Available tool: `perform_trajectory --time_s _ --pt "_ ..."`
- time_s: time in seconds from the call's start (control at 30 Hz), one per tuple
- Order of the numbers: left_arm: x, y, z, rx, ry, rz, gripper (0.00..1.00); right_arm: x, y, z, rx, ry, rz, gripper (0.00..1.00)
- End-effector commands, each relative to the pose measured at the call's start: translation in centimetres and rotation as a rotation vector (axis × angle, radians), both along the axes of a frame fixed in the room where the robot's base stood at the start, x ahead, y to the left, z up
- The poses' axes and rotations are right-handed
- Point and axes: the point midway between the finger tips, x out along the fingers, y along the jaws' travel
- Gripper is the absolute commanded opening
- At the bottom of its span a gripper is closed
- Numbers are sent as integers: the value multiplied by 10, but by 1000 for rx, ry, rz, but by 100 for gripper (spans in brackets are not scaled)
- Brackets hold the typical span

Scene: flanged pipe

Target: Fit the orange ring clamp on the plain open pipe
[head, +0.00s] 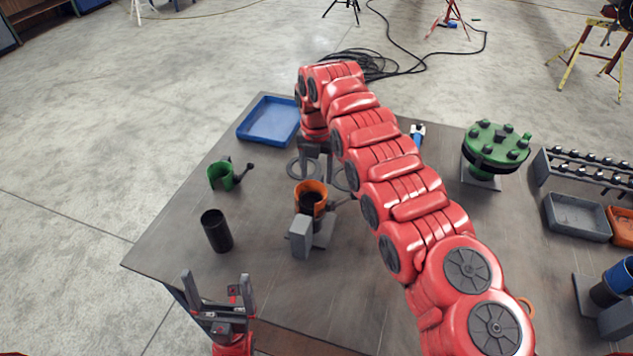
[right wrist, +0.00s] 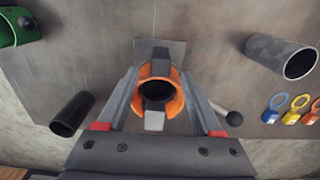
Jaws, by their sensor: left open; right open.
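The orange ring clamp (head: 317,188) sits upright around a dark round opening, with a grey block (head: 300,237) at its near side. In the right wrist view, the clamp (right wrist: 174,104) shows from above, with a dark tube opening (right wrist: 157,91) inside it; I cannot tell how they fit. My right gripper (head: 316,167) is open, above and behind the clamp in the head view. In the right wrist view, its fingers (right wrist: 158,82) lie either side of the clamp; contact is unclear. My left gripper (head: 218,288) is open and empty near the table's front-left edge.
A black cylinder (head: 216,231) and a green clamp (head: 222,176) stand left of the orange clamp. A blue tray (head: 268,120) lies behind. A green flange (head: 495,146) stands right. A grey tube (right wrist: 283,59) and ring tags (right wrist: 298,101) show in the wrist view.

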Motion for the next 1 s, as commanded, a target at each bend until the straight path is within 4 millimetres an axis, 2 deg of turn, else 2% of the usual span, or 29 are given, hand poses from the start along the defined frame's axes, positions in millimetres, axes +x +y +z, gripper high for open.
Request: perform_trajectory --time_s 0.07,0.1,0.23,0.3,0.4,0.6,0.87,1.0 --pt "0 0 -9 0 0 0 100 0 2 19 0 -3 0 67" --pt "0 0 -7 0 0 0 100 0 3 32 2 -5 3 67" --pt "0 0 1 0 0 0 100 -1 3 59 1 1 3 67" --pt "0 0 28 0 0 0 100 -1 1 84 0 3 1 67" --pt "0 0 48 0 -1 0 100 -1 0 104 -1 3 0 67" --pt "0 0 75 0 0 0 100 -1 0 131 -1 3 1 67" --pt "0 0 91 0 0 0 100 0 0 146 -1 3 0 67" --pt "0 0 116 0 0 0 100 0 0 170 0 2 0 67"
